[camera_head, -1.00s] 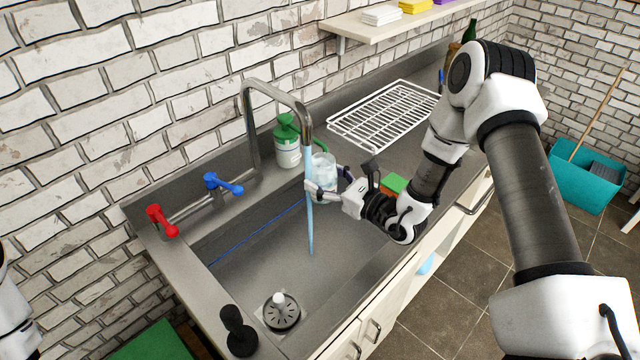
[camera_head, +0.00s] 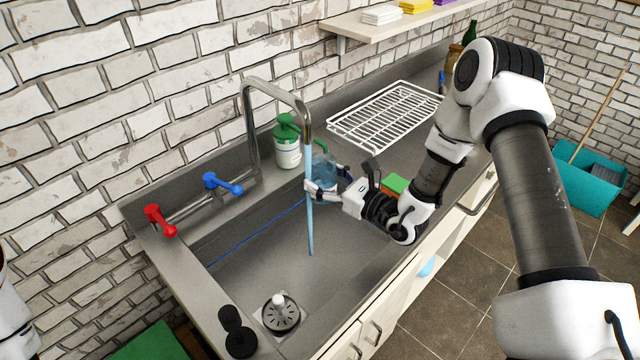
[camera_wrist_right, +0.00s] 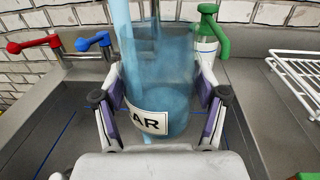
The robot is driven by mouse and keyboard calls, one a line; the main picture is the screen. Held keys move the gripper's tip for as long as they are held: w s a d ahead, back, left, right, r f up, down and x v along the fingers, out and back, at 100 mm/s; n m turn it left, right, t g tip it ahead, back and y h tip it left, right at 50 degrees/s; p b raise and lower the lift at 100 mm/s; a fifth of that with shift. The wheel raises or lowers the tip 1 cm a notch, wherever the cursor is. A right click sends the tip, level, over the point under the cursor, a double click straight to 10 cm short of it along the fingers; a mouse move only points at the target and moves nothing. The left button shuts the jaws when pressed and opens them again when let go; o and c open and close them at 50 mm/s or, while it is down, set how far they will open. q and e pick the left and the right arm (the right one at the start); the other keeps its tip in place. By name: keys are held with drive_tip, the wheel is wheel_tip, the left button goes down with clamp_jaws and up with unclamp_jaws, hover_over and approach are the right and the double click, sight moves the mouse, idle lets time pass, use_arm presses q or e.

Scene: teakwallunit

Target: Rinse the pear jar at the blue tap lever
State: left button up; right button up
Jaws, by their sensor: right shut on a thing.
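My right gripper (camera_head: 328,187) is shut on a clear glass jar (camera_head: 323,167), which shows blue inside. In the right wrist view the jar (camera_wrist_right: 168,80) sits between the two fingers; its white label shows the letters "AR", the rest hidden. A blue water stream (camera_head: 309,220) falls from the curved metal tap (camera_head: 303,110) into the sink. The stream runs by the jar's left side; I cannot tell whether it enters the mouth. The blue tap lever (camera_head: 222,184) is on the wall side of the sink and also shows in the right wrist view (camera_wrist_right: 93,41). My left gripper is out of view.
A red lever (camera_head: 160,220) stands left of the blue one. A green-topped bottle (camera_head: 287,150) stands behind the jar. A white wire rack (camera_head: 384,115) lies on the counter. A green sponge (camera_head: 395,184) is near my right wrist. A black-handled plunger-like thing (camera_head: 236,330) stands front left.

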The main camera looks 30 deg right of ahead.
drive_tip(key=shift+d, duration=0.15)
drive_tip(key=d+p+v, duration=0.1)
drive_tip(key=p+v, duration=0.2)
drive_tip(key=v, duration=0.4)
drive_tip(key=shift+d, duration=0.2)
idle(0.4)
drive_tip(key=shift+s+r, duration=0.1)
idle(0.9)
drive_tip(key=s+d+r+p, duration=0.2)
drive_tip(key=s+r+p, duration=0.2)
drive_tip(key=p, duration=0.2)
drive_tip(key=shift+d, duration=0.35)
